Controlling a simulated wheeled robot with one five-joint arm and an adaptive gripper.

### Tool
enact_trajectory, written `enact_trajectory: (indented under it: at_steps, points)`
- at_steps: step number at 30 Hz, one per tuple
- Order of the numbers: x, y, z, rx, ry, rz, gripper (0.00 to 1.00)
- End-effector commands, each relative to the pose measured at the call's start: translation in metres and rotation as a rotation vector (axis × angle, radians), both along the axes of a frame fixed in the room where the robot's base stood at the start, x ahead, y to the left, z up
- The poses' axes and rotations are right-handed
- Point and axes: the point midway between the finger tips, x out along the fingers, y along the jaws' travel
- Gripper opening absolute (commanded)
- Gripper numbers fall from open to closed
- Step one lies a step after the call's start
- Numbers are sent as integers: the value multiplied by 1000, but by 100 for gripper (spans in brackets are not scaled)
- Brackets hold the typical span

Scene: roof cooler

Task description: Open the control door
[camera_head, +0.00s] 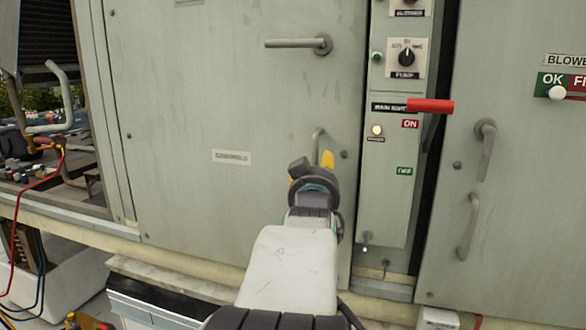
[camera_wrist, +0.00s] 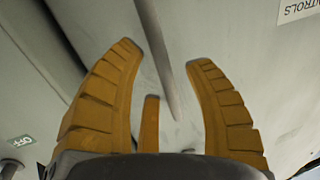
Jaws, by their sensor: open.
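The control door (camera_head: 200,110) is a large grey-green panel with a small label (camera_head: 231,157), which reads CONTROLS in the wrist view (camera_wrist: 300,8). The door looks closed. A lever handle (camera_head: 297,43) lies level near its top right. A grey pull handle (camera_head: 318,142) is lower on the door's right side, partly hidden by my gripper (camera_head: 312,166). In the wrist view, the handle's bar (camera_wrist: 158,58) runs between the tips of my open yellow fingers (camera_wrist: 165,57). I see no finger clearly touching it.
A narrow switch panel (camera_head: 390,205) stands right of the door, with a knob (camera_head: 406,58) and a red lever (camera_head: 430,105) sticking out. Another door (camera_head: 520,220) with two handles is farther right. Cables and pipes (camera_head: 50,130) are at the left.

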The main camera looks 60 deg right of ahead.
Motion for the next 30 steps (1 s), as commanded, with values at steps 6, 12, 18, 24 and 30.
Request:
enact_trajectory:
  at_steps: [6, 12, 18, 24, 30]
  points:
    - [5, -10, 0, -1, 0, 0, 47]
    - [6, -12, 0, -1, 0, 0, 47]
    - [6, -11, 0, -1, 0, 0, 45]
    - [6, -11, 0, -1, 0, 0, 27]
    - [6, -11, 0, -1, 0, 0, 9]
